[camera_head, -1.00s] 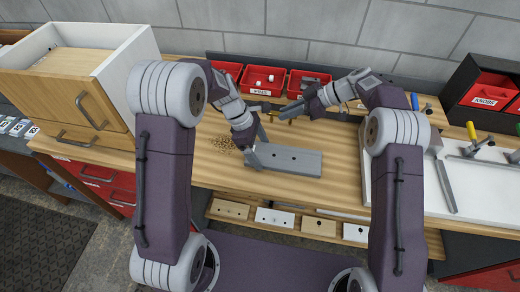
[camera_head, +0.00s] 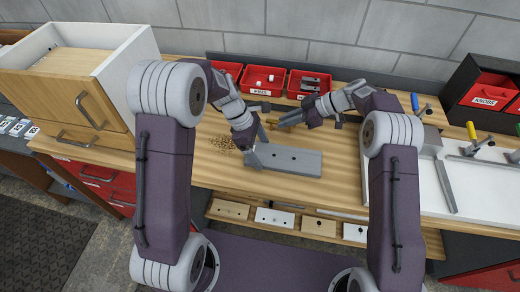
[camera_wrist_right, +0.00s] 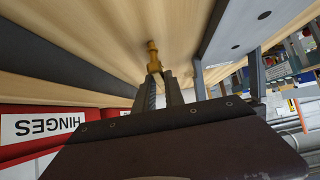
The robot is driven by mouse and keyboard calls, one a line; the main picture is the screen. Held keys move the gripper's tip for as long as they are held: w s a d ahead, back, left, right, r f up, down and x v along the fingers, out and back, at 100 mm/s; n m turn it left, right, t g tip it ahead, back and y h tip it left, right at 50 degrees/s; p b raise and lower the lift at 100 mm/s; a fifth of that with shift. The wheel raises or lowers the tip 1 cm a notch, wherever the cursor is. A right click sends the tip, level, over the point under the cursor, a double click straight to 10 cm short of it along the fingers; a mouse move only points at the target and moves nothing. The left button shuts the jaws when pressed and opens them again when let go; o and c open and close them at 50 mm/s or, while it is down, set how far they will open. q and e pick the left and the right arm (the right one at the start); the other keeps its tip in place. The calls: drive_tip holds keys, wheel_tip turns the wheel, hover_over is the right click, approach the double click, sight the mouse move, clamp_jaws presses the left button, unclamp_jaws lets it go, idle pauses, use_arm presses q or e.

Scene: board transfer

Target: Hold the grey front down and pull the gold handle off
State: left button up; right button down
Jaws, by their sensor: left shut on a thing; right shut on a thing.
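The grey front (camera_head: 295,161) lies flat on the wooden bench, with dark holes in its bare upper face. It also shows in the right wrist view (camera_wrist_right: 232,30). My left gripper (camera_head: 253,155) is shut on the front's left end. The gold handle (camera_wrist_right: 153,52) is apart from the front, beyond its far edge. My right gripper (camera_wrist_right: 162,80) is shut on one end of the handle, and the handle's other end points away from the jaws. In the head view the handle (camera_head: 272,122) is small and partly hidden by my right gripper (camera_head: 281,122).
Red bins (camera_head: 263,80) stand along the back of the bench. A wooden drawer cabinet (camera_head: 62,95) is at the left. A pile of small brown bits (camera_head: 222,143) lies left of my left gripper. A white board with clamps (camera_head: 470,190) fills the right side.

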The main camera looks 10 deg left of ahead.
drive_tip(key=c, duration=1.3)
unclamp_jaws()
drive_tip(key=shift+c, duration=0.2)
drive_tip(key=v, duration=1.2)
use_arm(q)
drive_tip(key=o, duration=1.5)
drive_tip(key=v, duration=1.2)
